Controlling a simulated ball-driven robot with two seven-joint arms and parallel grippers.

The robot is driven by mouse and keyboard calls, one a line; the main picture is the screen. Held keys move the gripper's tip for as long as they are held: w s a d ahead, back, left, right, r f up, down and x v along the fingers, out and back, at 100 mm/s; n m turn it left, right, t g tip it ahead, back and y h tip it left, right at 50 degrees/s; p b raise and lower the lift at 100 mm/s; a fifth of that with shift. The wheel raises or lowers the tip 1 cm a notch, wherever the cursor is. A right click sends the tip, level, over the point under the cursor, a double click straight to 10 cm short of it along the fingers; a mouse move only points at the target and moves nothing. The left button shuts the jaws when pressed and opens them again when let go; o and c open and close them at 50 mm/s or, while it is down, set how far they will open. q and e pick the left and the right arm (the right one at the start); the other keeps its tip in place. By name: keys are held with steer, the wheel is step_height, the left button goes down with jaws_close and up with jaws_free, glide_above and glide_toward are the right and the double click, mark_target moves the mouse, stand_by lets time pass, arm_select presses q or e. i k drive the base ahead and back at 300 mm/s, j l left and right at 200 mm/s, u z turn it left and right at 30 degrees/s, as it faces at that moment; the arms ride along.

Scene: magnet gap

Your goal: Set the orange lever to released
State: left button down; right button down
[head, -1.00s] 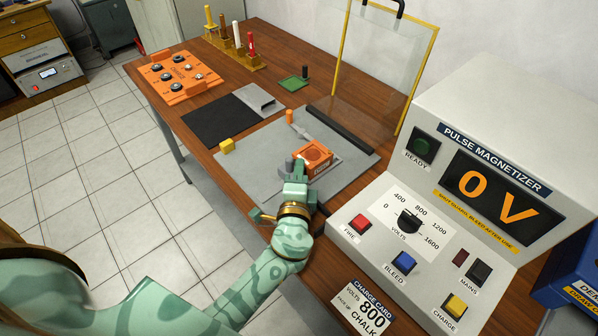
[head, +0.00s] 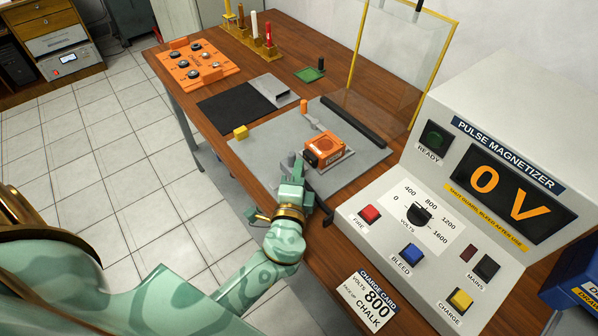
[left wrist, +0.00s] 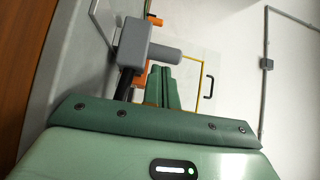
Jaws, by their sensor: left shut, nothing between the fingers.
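The orange lever knob (head: 304,106) stands upright at the far side of the grey plate (head: 262,152), at the end of a short grey bar. An orange block (head: 324,147) with a round recess on top sits nearer on the plate. My left gripper (head: 296,167) is shut and empty, low at the plate's near edge, just short of the block and apart from the knob. In the left wrist view its green fingers (left wrist: 164,88) are together, beside a grey clamp-like piece (left wrist: 150,45); orange parts behind are partly hidden. My right gripper is out of view.
The pulse magnetizer (head: 470,190) reads 0 V at the right. A black bar (head: 353,121) and a clear yellow-framed screen (head: 402,60) stand behind the plate. A small yellow block (head: 240,132) lies at the plate's left corner. A charge card (head: 367,299) lies in front.

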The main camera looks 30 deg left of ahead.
mark_target(315, 125)
steer(key=k+l, duration=0.55)
steer(key=k, duration=0.25)
